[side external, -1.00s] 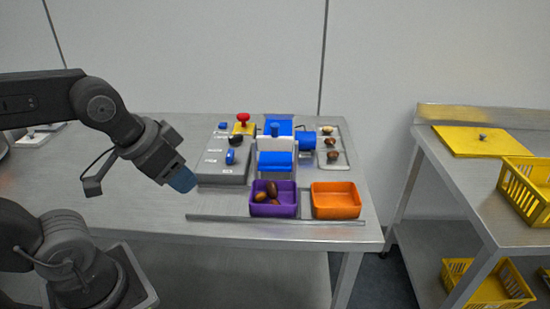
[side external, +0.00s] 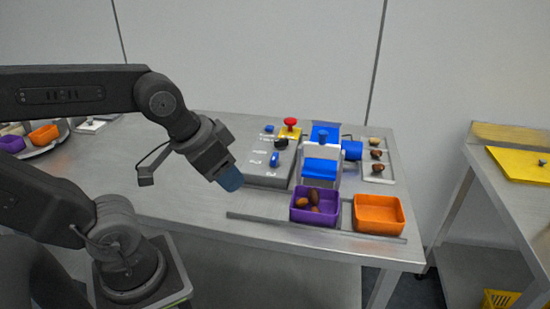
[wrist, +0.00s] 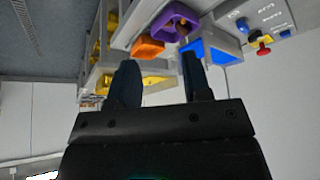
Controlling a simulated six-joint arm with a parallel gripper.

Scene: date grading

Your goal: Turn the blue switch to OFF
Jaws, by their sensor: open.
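The blue switch (side external: 275,160) is a small upright-looking knob on the grey control panel (side external: 261,175). Its label cannot be read, so I cannot tell its setting. In the wrist view a blue knob (wrist: 242,25) shows at the upper right, apart from my fingers. My gripper (side external: 230,179), with dark blue fingers, points down and right, just left of the panel's front end, and is not touching the switch. In the wrist view the two fingers of my gripper (wrist: 160,80) are apart with nothing between them.
A black knob (side external: 281,143), a red button (side external: 290,122) and a smaller blue part (side external: 270,128) share the panel area. A blue and white machine (side external: 320,172) stands right of it. A purple tray (side external: 315,217) with dates and an orange tray (side external: 379,226) sit in front.

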